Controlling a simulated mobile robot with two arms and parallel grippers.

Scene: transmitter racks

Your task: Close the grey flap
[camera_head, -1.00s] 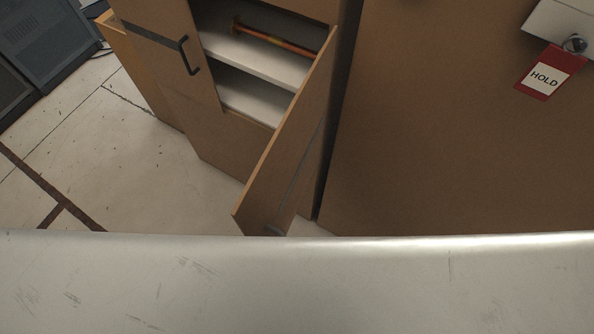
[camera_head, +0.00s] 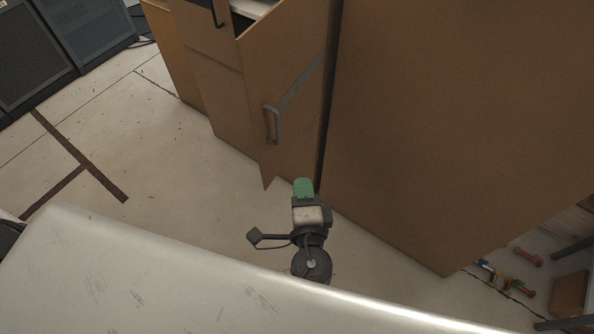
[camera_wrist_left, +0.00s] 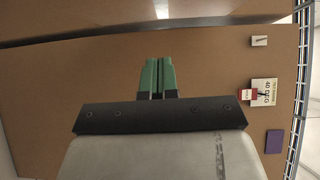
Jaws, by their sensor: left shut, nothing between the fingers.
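The flap with a grey stripe and grey handle (camera_head: 285,120) is a brown wooden door on the cabinet in the head view. It stands ajar, its lower free corner jutting out from the cabinet. A bit of pale shelf (camera_head: 252,8) shows above it. My left gripper (camera_head: 303,187) has green fingertips, shut and empty, just in front of the door's lower right part. I cannot tell whether it touches. In the left wrist view the shut fingers (camera_wrist_left: 158,78) point at a broad brown panel. My right gripper is not in view.
A plain brown panel (camera_head: 430,130) stands right of the door. A neighbouring door with a dark handle (camera_head: 218,12) is at upper left. A pale metal surface (camera_head: 150,280) fills the foreground. Floor (camera_head: 170,170) is clear at left. Tools (camera_head: 525,257) lie at far right.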

